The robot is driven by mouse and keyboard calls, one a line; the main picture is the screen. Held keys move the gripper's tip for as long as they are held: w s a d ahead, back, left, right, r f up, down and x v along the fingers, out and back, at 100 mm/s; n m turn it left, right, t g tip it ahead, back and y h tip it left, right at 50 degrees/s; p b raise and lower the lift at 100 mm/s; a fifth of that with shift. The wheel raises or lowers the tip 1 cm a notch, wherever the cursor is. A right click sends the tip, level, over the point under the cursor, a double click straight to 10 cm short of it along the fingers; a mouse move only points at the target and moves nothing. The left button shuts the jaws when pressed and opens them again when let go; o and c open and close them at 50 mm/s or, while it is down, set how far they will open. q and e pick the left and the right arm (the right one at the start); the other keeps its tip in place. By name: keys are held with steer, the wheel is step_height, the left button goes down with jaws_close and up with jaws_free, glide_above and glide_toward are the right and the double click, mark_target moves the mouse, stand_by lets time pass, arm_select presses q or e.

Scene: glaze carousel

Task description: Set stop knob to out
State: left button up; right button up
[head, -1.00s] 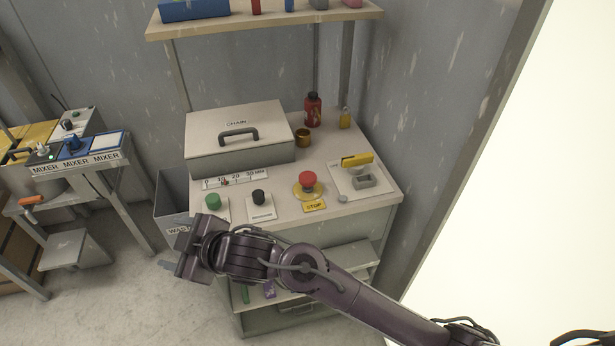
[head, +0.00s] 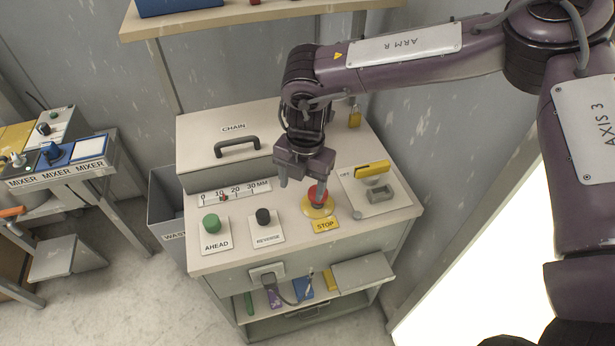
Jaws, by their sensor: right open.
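The red stop knob (head: 315,196) sits on a round yellow base (head: 318,209) on the bench top, with a yellow STOP label (head: 325,226) in front of it. My right gripper (head: 301,191) comes down from above with its jaws open. One finger overlaps the knob in the picture and partly hides it; the other finger is to the left of it. I cannot tell whether the finger touches the knob. Whether the knob is in or out cannot be made out. My left gripper is not in view.
Left of the stop knob are the black REVERSE knob (head: 263,216) and green AHEAD knob (head: 211,223). The CHAIN box (head: 225,130) stands behind. A yellow-handled switch plate (head: 380,195) is to the right. A shelf (head: 250,18) hangs above the back. A waste bin (head: 168,210) stands left.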

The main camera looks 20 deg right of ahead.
steer(key=shift+m+h, duration=0.4)
steer(key=d, duration=0.1)
steer(key=w+d+r, duration=0.1)
steer(key=d+r, duration=0.1)
steer(key=shift+w+d+r, duration=0.1)
steer(key=shift+w+d, duration=0.25)
steer(key=shift+d+f, duration=0.2)
steer(key=shift+f, duration=0.05)
step_height(320, 180, down, 7)
steer(key=shift+a+p, duration=0.1)
steer(key=shift+p, duration=0.45)
steer(key=shift+c, duration=0.3)
